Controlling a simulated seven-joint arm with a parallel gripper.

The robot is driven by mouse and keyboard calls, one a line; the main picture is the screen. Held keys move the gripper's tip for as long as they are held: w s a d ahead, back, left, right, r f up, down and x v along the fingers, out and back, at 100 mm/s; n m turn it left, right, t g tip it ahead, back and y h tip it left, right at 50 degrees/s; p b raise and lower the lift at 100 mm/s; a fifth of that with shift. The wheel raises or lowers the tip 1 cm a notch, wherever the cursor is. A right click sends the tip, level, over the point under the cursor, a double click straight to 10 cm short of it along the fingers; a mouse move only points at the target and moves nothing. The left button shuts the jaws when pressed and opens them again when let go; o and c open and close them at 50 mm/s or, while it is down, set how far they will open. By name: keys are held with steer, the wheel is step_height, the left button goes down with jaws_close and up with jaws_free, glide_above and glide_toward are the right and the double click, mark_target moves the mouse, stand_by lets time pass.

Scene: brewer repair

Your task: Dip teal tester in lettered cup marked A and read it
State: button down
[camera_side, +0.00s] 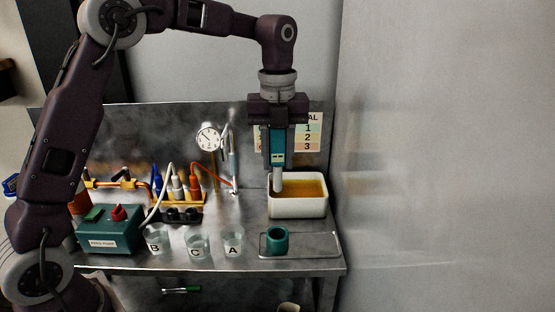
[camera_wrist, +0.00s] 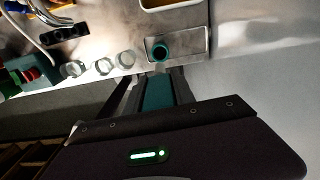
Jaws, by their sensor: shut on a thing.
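My gripper (camera_side: 278,158) is shut on the teal tester (camera_side: 278,143) and holds it upright, its pale probe pointing down. In the side view the probe tip overlaps the left part of the white tub; I cannot tell its exact depth. The tester also shows between the fingers in the wrist view (camera_wrist: 158,93). The clear cup marked A (camera_side: 233,242) stands on the bench, lower and to the left of the gripper. Clear cups marked C (camera_side: 197,246) and B (camera_side: 157,241) stand further left. The tester's display is too small to read.
A teal round holder (camera_side: 277,239) sits on a shallow tray (camera_side: 327,244) right of cup A. The white tub (camera_side: 300,209) of amber liquid stands behind it. A chart (camera_side: 314,132) hangs behind.

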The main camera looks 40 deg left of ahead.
steer(key=s+a+f+n, duration=0.5)
steer(key=s+a+f, duration=0.1)
steer(key=s+a, duration=0.2)
step_height(320, 180, down, 10)
steer(key=shift+d+f, duration=0.25)
stand_by(0.4)
stand_by(1.1)
step_height(320, 180, up, 8)
steer(key=shift+r, duration=0.25)
stand_by(0.9)
stand_by(1.4)
